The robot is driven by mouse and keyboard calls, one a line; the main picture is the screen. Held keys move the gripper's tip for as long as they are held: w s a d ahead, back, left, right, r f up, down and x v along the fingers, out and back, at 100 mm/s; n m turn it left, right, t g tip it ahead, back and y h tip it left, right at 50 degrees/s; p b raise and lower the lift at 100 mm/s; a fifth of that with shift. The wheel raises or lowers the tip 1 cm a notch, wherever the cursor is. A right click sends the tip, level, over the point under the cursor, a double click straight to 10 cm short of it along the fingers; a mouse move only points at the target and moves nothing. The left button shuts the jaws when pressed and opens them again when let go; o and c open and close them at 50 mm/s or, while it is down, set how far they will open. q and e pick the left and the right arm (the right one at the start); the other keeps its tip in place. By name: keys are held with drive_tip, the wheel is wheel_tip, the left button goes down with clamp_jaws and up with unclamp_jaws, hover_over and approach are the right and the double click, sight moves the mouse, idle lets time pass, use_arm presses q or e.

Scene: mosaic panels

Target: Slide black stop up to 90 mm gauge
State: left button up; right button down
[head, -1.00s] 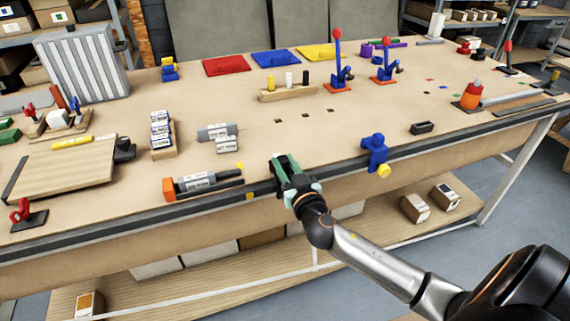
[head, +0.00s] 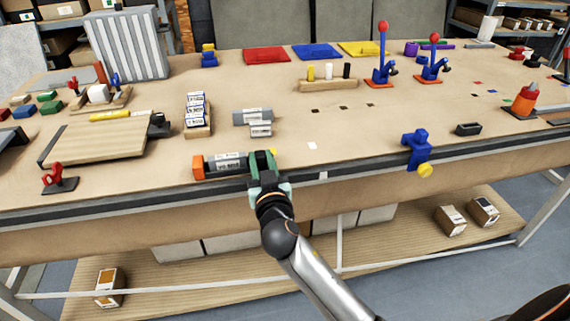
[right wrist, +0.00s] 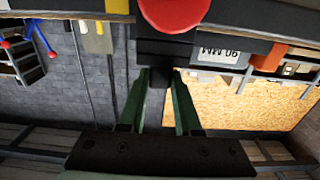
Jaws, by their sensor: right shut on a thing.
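The grey gauge (head: 228,162) with a white label lies along the front edge of the bench, against an orange end block (head: 199,168). In the right wrist view its label (right wrist: 220,55) appears upside down and seems to read 90 MM. My right gripper (head: 262,156) is at the gauge's right end. In the wrist view its green fingers (right wrist: 160,78) are shut on the narrow lower part of the black stop (right wrist: 164,50). A red round part (right wrist: 175,10) shows above the stop. Fingers hide the stop in the head view. My left gripper is not in view.
A blue clamp (head: 417,150) with a yellow knob sits on the bench edge to the right. A grey block (head: 252,117) and a box rack (head: 198,130) stand behind the gauge. A wooden board (head: 98,142) lies left. The bench between gripper and clamp is mostly clear.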

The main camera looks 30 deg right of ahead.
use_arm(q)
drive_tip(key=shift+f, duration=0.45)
use_arm(e)
drive_tip(key=shift+w+a, duration=0.2)
drive_tip(key=shift+a, duration=0.7)
drive_tip(key=c, duration=0.6)
unclamp_jaws()
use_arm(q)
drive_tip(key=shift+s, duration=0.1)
use_arm(e)
drive_tip(key=shift+f, duration=0.1)
